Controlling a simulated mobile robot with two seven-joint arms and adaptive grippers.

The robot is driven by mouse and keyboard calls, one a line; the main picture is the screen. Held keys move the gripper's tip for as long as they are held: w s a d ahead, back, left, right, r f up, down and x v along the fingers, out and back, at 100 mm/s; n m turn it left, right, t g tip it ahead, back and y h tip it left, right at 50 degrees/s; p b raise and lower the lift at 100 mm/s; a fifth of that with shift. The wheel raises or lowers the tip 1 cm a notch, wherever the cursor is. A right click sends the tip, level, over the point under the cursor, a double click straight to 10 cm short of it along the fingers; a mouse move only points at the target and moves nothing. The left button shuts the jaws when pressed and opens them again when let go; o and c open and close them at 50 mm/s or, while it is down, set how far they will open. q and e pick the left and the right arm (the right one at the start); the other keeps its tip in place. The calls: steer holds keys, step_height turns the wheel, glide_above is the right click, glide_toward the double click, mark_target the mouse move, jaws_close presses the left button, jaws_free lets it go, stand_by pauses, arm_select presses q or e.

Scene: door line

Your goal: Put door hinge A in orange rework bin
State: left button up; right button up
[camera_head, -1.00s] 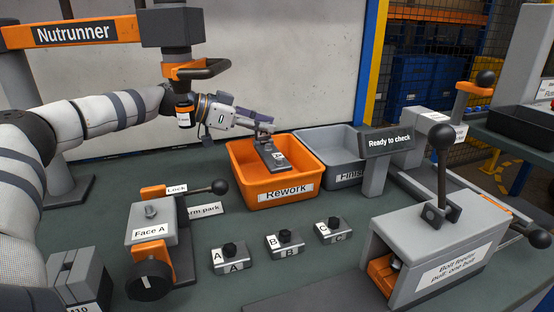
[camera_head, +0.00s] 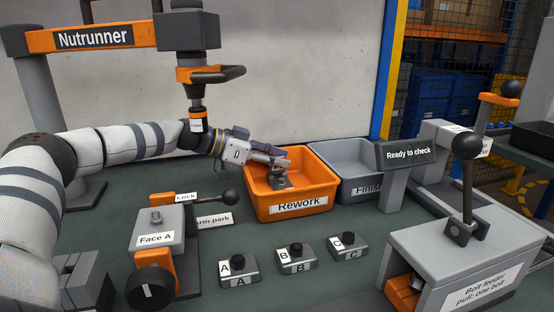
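Door hinge A (camera_head: 281,182) is a grey metal plate inside the orange rework bin (camera_head: 301,207), near its left side, with its lower end low in the bin. My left gripper (camera_head: 279,165) reaches over the bin's left wall and is shut on the hinge's upper part. The fingers cover that part, and the label A seen on it earlier is not readable now. Whether the hinge touches the bin floor is unclear. My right gripper is not in view.
A grey finished bin (camera_head: 366,189) stands right of the rework bin, beside the "Ready to check" sign (camera_head: 408,154). The nutrunner (camera_head: 197,120) hangs above my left forearm. The Face A fixture (camera_head: 156,237), labelled blocks (camera_head: 297,258) and bolt feeder (camera_head: 459,262) stand in front.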

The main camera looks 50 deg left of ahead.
arm_select(q)
steer(key=p+v, duration=0.5)
steer(key=v, duration=0.7)
steer(key=shift+r+p, duration=0.2)
steer(key=shift+p, duration=0.1)
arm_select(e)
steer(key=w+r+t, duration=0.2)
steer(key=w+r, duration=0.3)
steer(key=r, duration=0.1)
